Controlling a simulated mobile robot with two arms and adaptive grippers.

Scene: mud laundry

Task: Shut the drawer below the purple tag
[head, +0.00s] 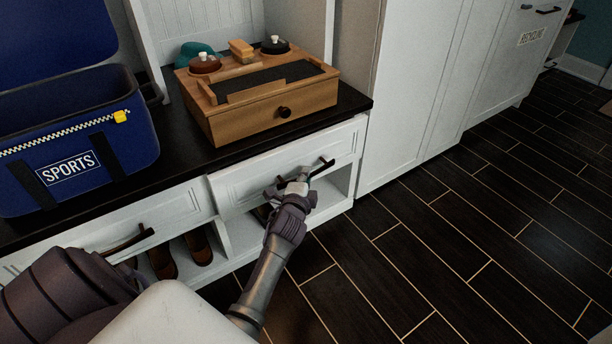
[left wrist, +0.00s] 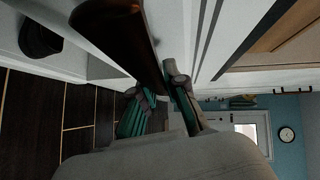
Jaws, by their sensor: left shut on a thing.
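A white drawer (head: 250,184) with a dark bar handle (head: 322,168) sits under the black bench top, below the wooden box. I cannot tell exactly how far it stands out from the bench. My left gripper (head: 298,186) is at this handle. In the left wrist view the teal-padded fingers of the left gripper (left wrist: 162,108) are closed around the dark handle (left wrist: 130,35). A second white drawer (head: 170,208) with a dark handle (head: 130,240) is to the left, partly hidden by my arm. I see no purple tag. My right gripper is out of view.
A blue sports cooler bag (head: 75,165) and a wooden valet box (head: 265,110) stand on the black bench top (head: 190,157). Brown shoes (head: 198,248) sit in the cubby below. Tall white cabinets (head: 420,90) stand right. The dark plank floor (head: 430,240) is clear.

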